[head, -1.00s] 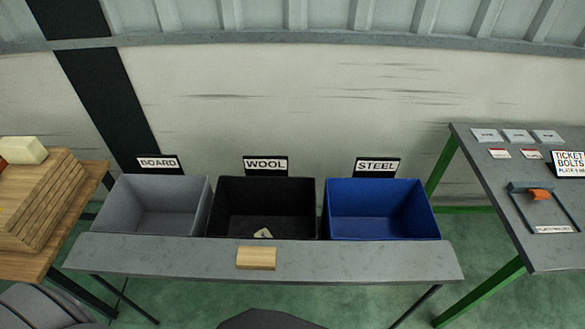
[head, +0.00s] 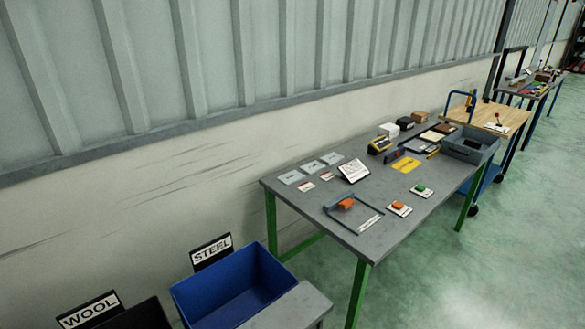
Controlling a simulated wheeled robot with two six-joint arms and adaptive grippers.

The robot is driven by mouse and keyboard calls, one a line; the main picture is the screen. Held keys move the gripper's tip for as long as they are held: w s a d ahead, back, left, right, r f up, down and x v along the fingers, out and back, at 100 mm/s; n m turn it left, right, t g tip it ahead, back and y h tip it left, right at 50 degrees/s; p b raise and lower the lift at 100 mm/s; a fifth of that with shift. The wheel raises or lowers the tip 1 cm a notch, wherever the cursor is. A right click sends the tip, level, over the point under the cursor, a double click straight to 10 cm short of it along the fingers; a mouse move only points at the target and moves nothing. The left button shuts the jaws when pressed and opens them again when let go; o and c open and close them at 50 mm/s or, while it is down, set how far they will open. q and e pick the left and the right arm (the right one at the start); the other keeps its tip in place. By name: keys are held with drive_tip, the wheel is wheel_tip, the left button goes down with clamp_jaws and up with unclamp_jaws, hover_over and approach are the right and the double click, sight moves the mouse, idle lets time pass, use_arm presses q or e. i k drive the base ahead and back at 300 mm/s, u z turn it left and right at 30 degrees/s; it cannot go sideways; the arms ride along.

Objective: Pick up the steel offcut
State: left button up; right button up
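I cannot make out a steel offcut in the head view. The blue bin (head: 262,283) stands at the lower left, behind the end of a grey bench, under a sign reading STEEL (head: 212,251). The part of its inside that shows looks empty. Neither of my grippers is in view.
A black bin (head: 140,315) with a WOOL sign (head: 90,311) is cut off at the lower left. A green-legged table (head: 300,215) carries cards, a framed orange part, buttons and a grey crate (head: 470,146). A wooden-topped trolley (head: 487,112) stands beyond. Green floor is free at right.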

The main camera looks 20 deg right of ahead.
sight(470, 143)
drive_tip(key=z, duration=0.55)
drive_tip(key=k, duration=0.65)
drive_tip(key=z, duration=1.2)
drive_tip(key=i, duration=0.75)
drive_tip(key=z, duration=1)
drive_tip(key=i, duration=1.1)
drive_tip(key=u, duration=0.25)
drive_tip(key=i, duration=1.05)
drive_tip(key=u, duration=1)
drive_tip(key=i, duration=0.35)
drive_tip(key=u, duration=0.1)
drive_tip(key=k, duration=0.6)
drive_tip(key=z, duration=0.6)
drive_tip(key=i, duration=0.45)
drive_tip(key=z, duration=0.75)
drive_tip(key=i, duration=1)
drive_tip(key=u, duration=0.2)
